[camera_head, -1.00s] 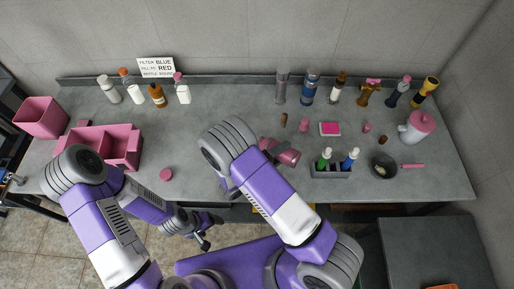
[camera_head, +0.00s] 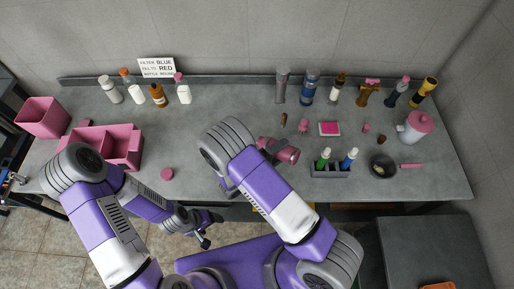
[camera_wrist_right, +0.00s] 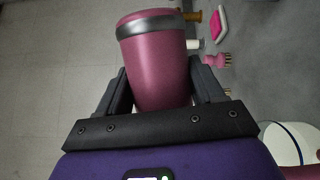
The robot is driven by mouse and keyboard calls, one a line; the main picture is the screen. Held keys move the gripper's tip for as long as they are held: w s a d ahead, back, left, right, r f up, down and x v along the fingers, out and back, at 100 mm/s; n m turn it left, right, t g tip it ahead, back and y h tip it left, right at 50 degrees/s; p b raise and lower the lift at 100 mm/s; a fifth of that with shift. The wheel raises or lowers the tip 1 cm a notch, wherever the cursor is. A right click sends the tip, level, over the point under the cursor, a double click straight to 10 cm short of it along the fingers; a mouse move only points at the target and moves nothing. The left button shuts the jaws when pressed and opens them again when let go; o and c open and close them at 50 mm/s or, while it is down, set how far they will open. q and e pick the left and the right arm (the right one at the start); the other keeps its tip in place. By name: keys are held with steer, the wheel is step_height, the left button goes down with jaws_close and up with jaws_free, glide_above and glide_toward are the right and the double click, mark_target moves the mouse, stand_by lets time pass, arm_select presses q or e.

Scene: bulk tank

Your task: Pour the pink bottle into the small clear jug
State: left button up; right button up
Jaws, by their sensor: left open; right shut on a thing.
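The pink bottle (camera_wrist_right: 155,72), with a grey band near one end, is between the fingers of my right gripper (camera_wrist_right: 160,92), which is shut on it. In the head view the pink bottle (camera_head: 288,154) is tilted over the middle of the counter, partly hidden by my right arm and gripper (camera_head: 273,150). My left gripper (camera_head: 211,230) is open and empty, in front of the counter's front edge. I cannot make out a small clear jug in either view; my right arm hides part of the counter.
A pink divided tray (camera_head: 122,147) and pink bin (camera_head: 42,117) are at the left. Several bottles line the back. A grey holder (camera_head: 331,171) with green and blue bottles, a dark bowl (camera_head: 382,166) and a pink-lidded white jug (camera_head: 415,127) are at the right.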

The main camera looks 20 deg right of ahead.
steer(key=shift+w+a+f+n+t, duration=0.15)
steer(key=shift+n+t, duration=0.15)
steer(key=shift+n, duration=0.4)
stand_by(0.4)
steer(key=shift+h, duration=0.3)
